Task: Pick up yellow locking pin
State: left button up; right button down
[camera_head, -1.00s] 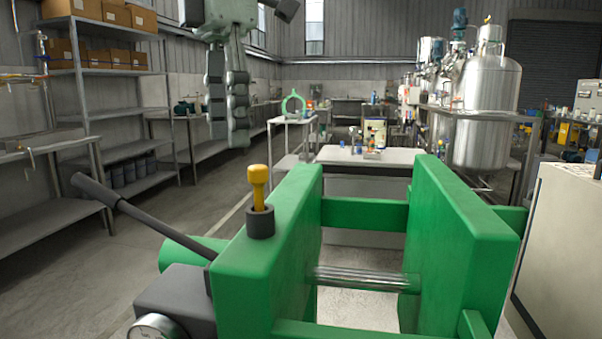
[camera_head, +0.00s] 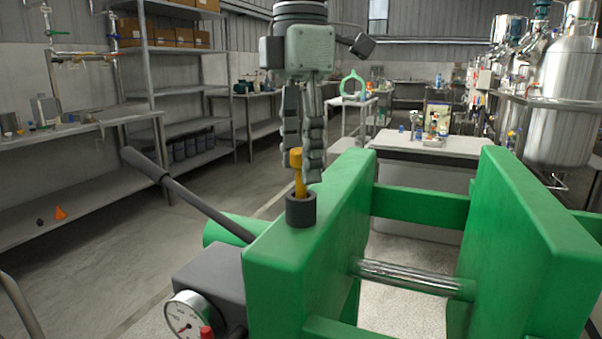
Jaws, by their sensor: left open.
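The yellow locking pin (camera_head: 299,172) stands upright in a dark round socket (camera_head: 301,210) on top of the left plate of a green press frame (camera_head: 340,220). My left gripper (camera_head: 304,172) points straight down over the pin. Its two grey fingers are open, and their tips are at the height of the pin's head, one to each side in the picture. Whether the fingers touch the pin I cannot tell. The pin's lower end is hidden in the socket. My right gripper is not in view.
A dark lever (camera_head: 190,195) slants up to the left from the frame. A pressure gauge (camera_head: 188,315) sits at its front left. A white table (camera_head: 440,150) with small items stands behind, steel tanks (camera_head: 565,90) at right, shelving (camera_head: 165,90) at left.

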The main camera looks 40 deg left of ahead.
pick_arm(q)
grip_shut()
dwell(0.3)
